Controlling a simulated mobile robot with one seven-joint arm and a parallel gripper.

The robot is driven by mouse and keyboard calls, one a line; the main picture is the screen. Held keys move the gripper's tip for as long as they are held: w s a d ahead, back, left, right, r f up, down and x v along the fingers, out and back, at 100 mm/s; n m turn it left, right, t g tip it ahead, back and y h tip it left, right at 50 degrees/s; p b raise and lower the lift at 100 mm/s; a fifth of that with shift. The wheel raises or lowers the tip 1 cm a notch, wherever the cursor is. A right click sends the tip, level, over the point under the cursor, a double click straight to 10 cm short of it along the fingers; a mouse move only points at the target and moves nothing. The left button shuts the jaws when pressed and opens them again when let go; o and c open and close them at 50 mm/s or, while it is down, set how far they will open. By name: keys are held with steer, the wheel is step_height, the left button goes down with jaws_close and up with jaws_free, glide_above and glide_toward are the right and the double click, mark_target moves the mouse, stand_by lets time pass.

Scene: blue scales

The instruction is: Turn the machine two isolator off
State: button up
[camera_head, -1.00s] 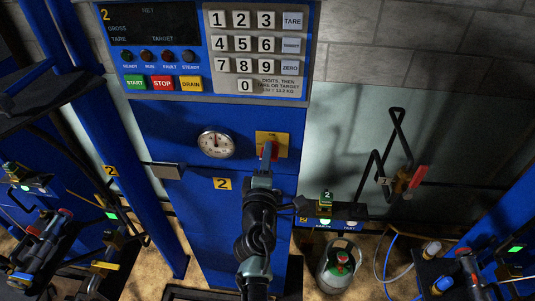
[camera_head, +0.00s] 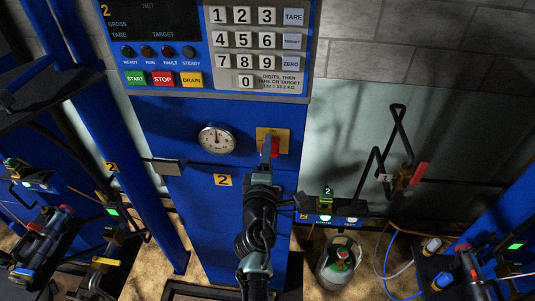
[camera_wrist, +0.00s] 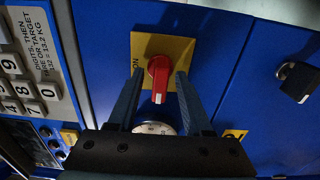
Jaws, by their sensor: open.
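The isolator is a red rotary handle (camera_wrist: 159,78) on a yellow plate (camera_wrist: 180,48), on the blue front of the machine marked 2. In the wrist view the word ON shows at the plate's left edge, and the handle lies between my finger tips. In the head view the yellow plate (camera_head: 281,134) and red handle (camera_head: 275,146) show just beyond my gripper, partly hidden by it. My gripper (camera_wrist: 157,90) is open, with one finger on each side of the handle. I cannot tell whether either finger touches it.
A round dial gauge (camera_head: 217,138) sits left of the isolator. The keypad panel (camera_head: 250,45) with start, stop and drain buttons is above. A grey box (camera_head: 167,167) sticks out at the left, and a gas cylinder (camera_head: 340,262) stands at lower right.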

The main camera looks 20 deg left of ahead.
steer(key=p+v, duration=0.4)
steer(key=v, duration=0.9)
stand_by(0.4)
steer(key=w+d+r+m+t+h+b, duration=0.15)
steer(key=d+r+m, duration=0.25)
steer(key=r, duration=0.5)
steer(key=w+d+r+m+t+h, duration=0.2)
steer(key=d+r+m, duration=0.2)
steer(key=r, duration=0.5)
steer(key=w+d+r+m+t+h, duration=0.1)
steer(key=w+d+r+m+t, duration=0.15)
steer(key=r, duration=0.65)
steer(key=s+d+r+m+t+b, duration=0.1)
steer(key=s+r+m, duration=0.4)
steer(key=r, duration=0.6)
steer(key=s+d+r+m+t+b, duration=0.1)
steer(key=s+d+r+m+t, duration=0.2)
steer(key=s+r+m, duration=0.3)
steer(key=s+d+r, duration=0.1)
steer(key=s+r, duration=0.3)
steer(key=r, duration=0.2)
steer(key=shift+d, duration=0.3)
steer(key=shift+h, duration=0.25)
